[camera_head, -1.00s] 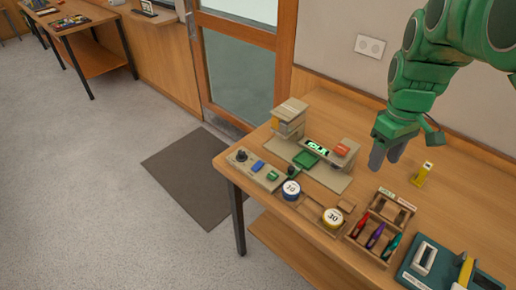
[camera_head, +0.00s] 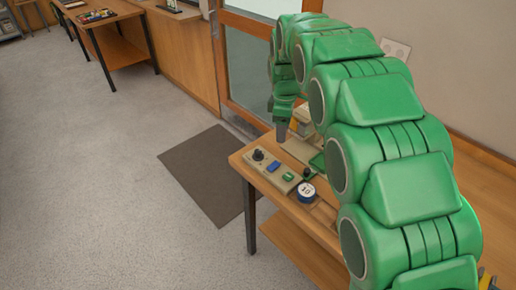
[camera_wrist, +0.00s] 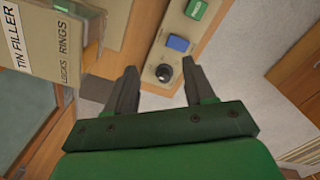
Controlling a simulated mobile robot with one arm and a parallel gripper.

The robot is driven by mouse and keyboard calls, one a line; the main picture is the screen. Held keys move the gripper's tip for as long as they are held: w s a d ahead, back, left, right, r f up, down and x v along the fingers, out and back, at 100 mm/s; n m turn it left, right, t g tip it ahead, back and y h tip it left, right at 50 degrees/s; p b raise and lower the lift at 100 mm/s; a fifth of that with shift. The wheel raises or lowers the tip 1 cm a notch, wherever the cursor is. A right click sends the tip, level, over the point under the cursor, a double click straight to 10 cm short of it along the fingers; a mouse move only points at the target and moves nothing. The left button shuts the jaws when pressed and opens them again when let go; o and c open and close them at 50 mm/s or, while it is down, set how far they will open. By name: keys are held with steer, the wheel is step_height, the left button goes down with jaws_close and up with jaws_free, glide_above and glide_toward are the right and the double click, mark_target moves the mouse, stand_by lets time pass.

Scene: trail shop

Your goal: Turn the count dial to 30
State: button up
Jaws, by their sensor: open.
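The count dial appears to be the black knob (camera_head: 258,155) at the left end of a beige control strip (camera_head: 270,168) on the table. In the wrist view this knob (camera_wrist: 164,74) shows between the fingertips, on the strip beyond them; its setting is not readable. My gripper (camera_head: 282,134) is open and empty, above and behind the strip in the head view. In the wrist view the two dark fingers of my gripper (camera_wrist: 159,73) are spread apart. I cannot tell how high they are over the knob.
Blue (camera_wrist: 178,43) and green (camera_wrist: 196,8) buttons sit beside the knob. A beige tin filler housing (camera_wrist: 40,35) stands close on the left in the wrist view. A round tin marked 10 (camera_head: 306,192) stands near the table's front edge. My arm hides much of the table.

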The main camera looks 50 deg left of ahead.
mark_target(258, 151)
steer(key=s+a+f, duration=0.1)
steer(key=a, duration=0.1)
steer(key=s+a+f+n, duration=0.1)
steer(key=a, duration=0.1)
steer(key=s+a+f+n, duration=0.1)
steer(key=s+a, duration=0.1)
steer(key=shift+a, duration=0.4)
steer(key=shift+f, duration=3.9)
jaws_close()
